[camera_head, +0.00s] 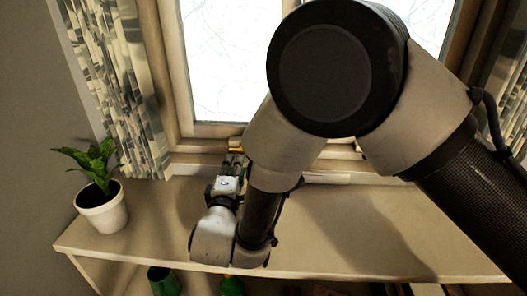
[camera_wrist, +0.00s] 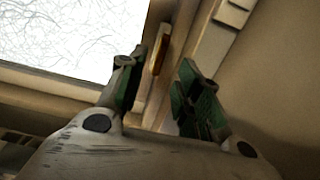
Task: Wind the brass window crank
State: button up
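The brass window crank (camera_head: 237,150) shows as a small yellow piece at the window's lower frame in the head view. In the wrist view, a narrow brass-coloured piece (camera_wrist: 160,53), which looks like the crank's handle, stands beyond and between my fingertips. My gripper (camera_head: 234,157) reaches towards the window sill just below the crank. In the wrist view, my gripper (camera_wrist: 160,78) has its two green-padded fingers apart with nothing held between them. I cannot tell how deep the crank lies between them. My arm hides part of the window frame.
A potted plant (camera_head: 101,205) stands at the left end of the wooden shelf top (camera_head: 330,235). A patterned curtain (camera_head: 115,85) hangs left of the window. A green pot (camera_head: 164,281) sits under the shelf top. The top right of the gripper is clear.

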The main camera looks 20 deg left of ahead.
aim_at(239, 153)
jog(key=x, duration=0.7)
jog(key=shift+w+a, duration=0.2)
jog(key=shift+w, duration=0.1)
grip_shut()
